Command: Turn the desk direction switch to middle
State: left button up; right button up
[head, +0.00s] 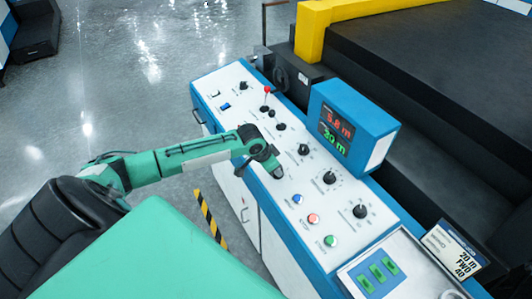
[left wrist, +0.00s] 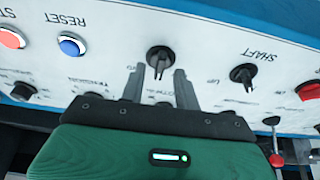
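The white desk panel (head: 262,128) carries several black rotary switches; their labels are too small to read in the head view. My left gripper (head: 275,169) is low over the panel's middle, left of a black switch (head: 303,150). In the left wrist view my left gripper (left wrist: 160,72) is open, its two fingers apart and empty. A black switch (left wrist: 160,58) shows between and just beyond the fingertips, its pointer toward the gripper. Its label is partly hidden, so I cannot tell whether it is the direction switch. Another black switch (left wrist: 243,75) is labelled SHAFT. My right gripper is not in view.
A blue display box (head: 352,125) stands right of the switches. Blue (head: 297,199), red (head: 313,218) and green (head: 330,240) buttons lie nearer me. A red-tipped lever (head: 267,91) stands up at the far part. A card (head: 455,248) reads 20 m, FWD, 40.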

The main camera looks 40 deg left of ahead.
pick_arm(q)
jog(key=b+v, duration=0.3)
jog(key=v, duration=0.9)
jog(key=shift+s+d+f, duration=0.1)
